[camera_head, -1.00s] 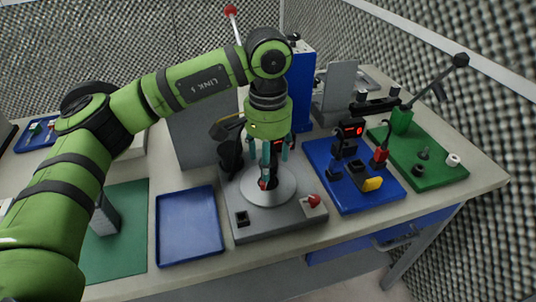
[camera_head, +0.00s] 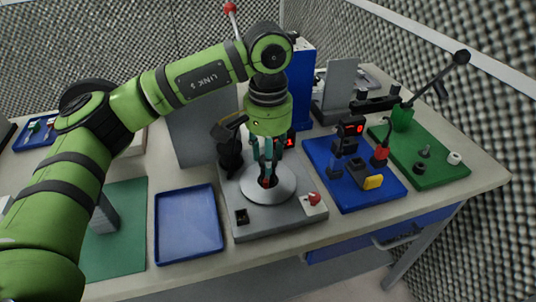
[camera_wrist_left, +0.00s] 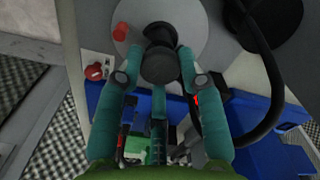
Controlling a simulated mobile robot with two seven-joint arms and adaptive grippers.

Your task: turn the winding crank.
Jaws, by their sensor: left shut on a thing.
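The winding crank shows as a light grey disc (camera_head: 284,185) on a grey base unit (camera_head: 262,219), with a black upright knob (camera_wrist_left: 160,66) seen in the left wrist view. The disc also shows there (camera_wrist_left: 200,28), with a small red peg (camera_wrist_left: 121,31) near its edge. My left gripper (camera_head: 266,172) points straight down over the disc. In the left wrist view its fingers (camera_wrist_left: 160,60) close on both sides of the black knob. In the head view the fingers largely hide the knob. My right gripper is not in view.
A red button (camera_head: 314,198) sits on the base's right front corner. A blue board with connectors (camera_head: 340,195) and a green lever board (camera_head: 445,172) stand to the right. An empty blue tray (camera_head: 188,225) lies to the left. A tall blue box (camera_head: 301,85) stands behind.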

